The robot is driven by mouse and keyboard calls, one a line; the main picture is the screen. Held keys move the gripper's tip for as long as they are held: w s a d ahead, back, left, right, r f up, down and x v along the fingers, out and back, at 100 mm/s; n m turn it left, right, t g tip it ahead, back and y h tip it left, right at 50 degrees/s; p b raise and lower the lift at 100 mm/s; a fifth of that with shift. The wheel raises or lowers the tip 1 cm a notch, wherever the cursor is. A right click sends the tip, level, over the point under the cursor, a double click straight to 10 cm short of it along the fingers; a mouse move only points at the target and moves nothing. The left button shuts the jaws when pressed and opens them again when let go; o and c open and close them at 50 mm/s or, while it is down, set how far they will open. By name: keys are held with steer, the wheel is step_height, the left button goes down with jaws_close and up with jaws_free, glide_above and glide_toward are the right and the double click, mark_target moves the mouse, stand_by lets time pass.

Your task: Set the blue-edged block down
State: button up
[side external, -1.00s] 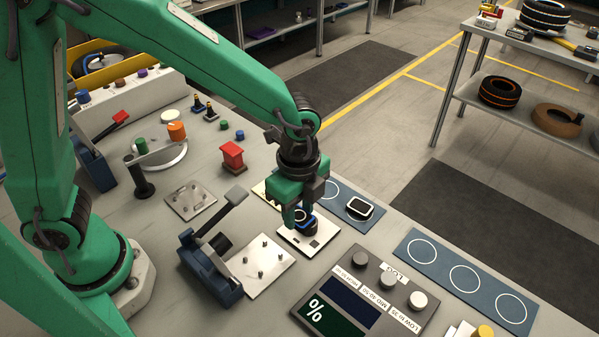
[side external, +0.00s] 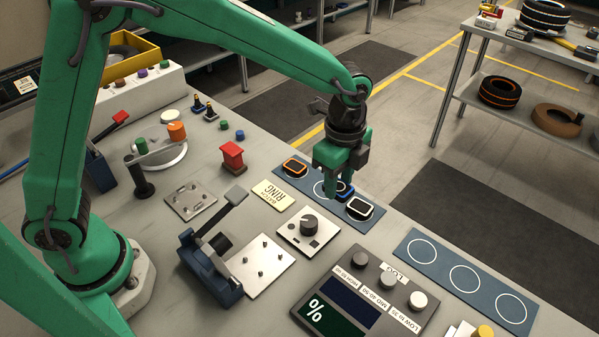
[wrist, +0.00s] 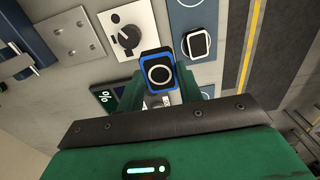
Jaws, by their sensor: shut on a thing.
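The blue-edged block (wrist: 159,74) is dark with a blue border and a white ring on top. It sits between the fingers of my gripper (wrist: 160,92), which is shut on it. In the side view the block (side external: 344,190) shows partly behind my gripper (side external: 338,180), over the blue mat with white circles (side external: 291,176). I cannot tell whether it touches the mat. A white-edged block (side external: 359,208) lies on the mat to its right, and an orange-edged block (side external: 295,167) to its left.
A plate with a dark knob (side external: 309,222) and a yellow label plate (side external: 273,196) lie in front of the mat. A blue toggle clamp (side external: 212,265) stands further left. A second mat with empty circles (side external: 465,279) lies to the right.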

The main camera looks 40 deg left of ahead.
steer(key=w+a+f, duration=0.4)
steer(key=w+a, duration=0.1)
steer(key=w+a+f, duration=0.2)
steer(key=w, duration=0.1)
steer(key=shift+a+f, duration=0.2)
steer(key=shift+f, duration=0.15)
steer(key=shift+f, duration=0.1)
steer(key=shift+f, duration=1.85)
steer(key=shift+f, duration=0.15)
steer(key=o, duration=1)
